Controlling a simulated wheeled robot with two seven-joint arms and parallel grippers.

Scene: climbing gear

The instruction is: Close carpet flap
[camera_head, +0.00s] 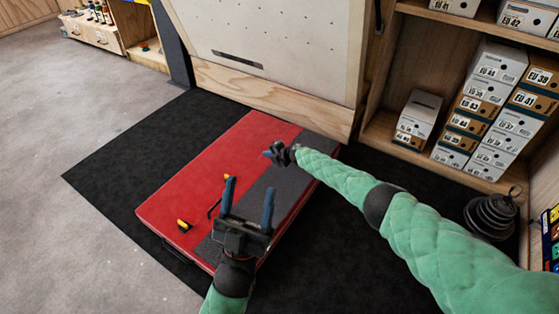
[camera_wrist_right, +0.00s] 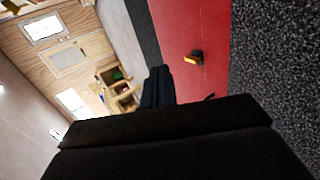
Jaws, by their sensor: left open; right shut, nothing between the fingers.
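A red crash pad (camera_head: 187,190) lies on a black floor mat. The grey carpet flap (camera_head: 292,180) lies as a long strip along the pad's right side; whether it is fastened is unclear. In the right wrist view, speckled grey carpet (camera_wrist_right: 275,65) fills the right side beside the red pad (camera_wrist_right: 215,82). My left gripper (camera_head: 248,198) is open, over the near part of the strip in the head view. My right gripper (camera_head: 272,154) is shut and empty, over the pad's far part near the strip. Its fingers (camera_wrist_right: 157,85) show dark in the wrist view; contact is unclear.
Yellow-and-black pieces (camera_head: 184,226) lie on the pad's red surface; one also shows in the wrist view (camera_wrist_right: 194,57). A climbing board (camera_head: 270,45) stands behind the pad. Shoe boxes (camera_head: 482,100) fill shelves at right, near a dark stack (camera_head: 491,214). Floor is clear at left.

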